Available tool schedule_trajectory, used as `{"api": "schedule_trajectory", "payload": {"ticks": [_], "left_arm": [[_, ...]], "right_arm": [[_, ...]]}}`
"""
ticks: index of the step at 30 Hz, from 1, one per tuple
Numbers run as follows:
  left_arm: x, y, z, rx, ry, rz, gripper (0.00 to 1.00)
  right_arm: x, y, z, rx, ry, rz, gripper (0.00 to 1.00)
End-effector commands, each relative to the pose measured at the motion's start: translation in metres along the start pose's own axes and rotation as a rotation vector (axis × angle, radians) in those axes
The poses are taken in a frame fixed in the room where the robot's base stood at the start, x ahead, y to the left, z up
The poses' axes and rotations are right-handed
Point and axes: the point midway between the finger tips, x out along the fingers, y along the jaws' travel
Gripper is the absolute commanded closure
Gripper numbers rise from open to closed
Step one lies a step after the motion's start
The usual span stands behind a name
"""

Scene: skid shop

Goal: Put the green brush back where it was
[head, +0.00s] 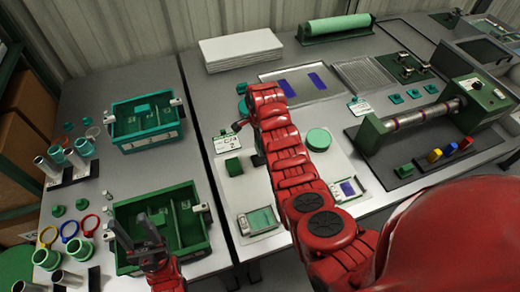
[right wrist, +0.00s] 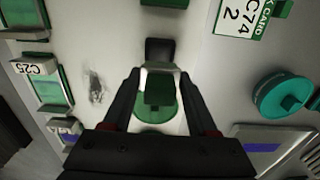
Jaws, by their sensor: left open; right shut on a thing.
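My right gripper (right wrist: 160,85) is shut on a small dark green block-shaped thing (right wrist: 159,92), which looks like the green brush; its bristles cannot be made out. It is held over the pale work mat (right wrist: 210,75), with a green disc (right wrist: 156,112) behind it and a black square (right wrist: 159,50) just beyond. Whether it touches anything below, I cannot tell. In the head view my red right arm reaches over the mat and hides the held thing. My left gripper (head: 138,240) is open and empty above the near green bin (head: 205,251).
A metal tray (head: 272,74) lies behind. A roller machine (head: 420,115) stands right. A second bin (head: 146,122) stands left.

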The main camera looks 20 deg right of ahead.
Motion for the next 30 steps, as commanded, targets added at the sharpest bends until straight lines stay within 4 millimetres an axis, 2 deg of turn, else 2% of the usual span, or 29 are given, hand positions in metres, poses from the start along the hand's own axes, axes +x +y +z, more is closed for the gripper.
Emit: {"api": "schedule_trajectory", "payload": {"ticks": [3, 8, 29, 30], "left_arm": [[0.010, -0.001, -0.002, 0.000, 0.000, 0.000, 0.49], [0.013, -0.001, -0.002, 0.000, 0.000, 0.000, 0.49], [0.003, 0.000, -0.001, 0.000, 0.000, 0.000, 0.49], [0.004, 0.000, -0.001, 0.000, 0.000, 0.000, 0.49]], "right_arm": [[0.014, 0.003, 0.001, -0.001, -0.001, 0.009, 1.00], [0.029, 0.003, 0.000, -0.002, 0.001, 0.006, 1.00], [0.044, 0.002, 0.000, -0.002, 0.001, 0.002, 1.00], [0.044, 0.002, 0.000, -0.002, 0.001, 0.002, 0.40]]}}
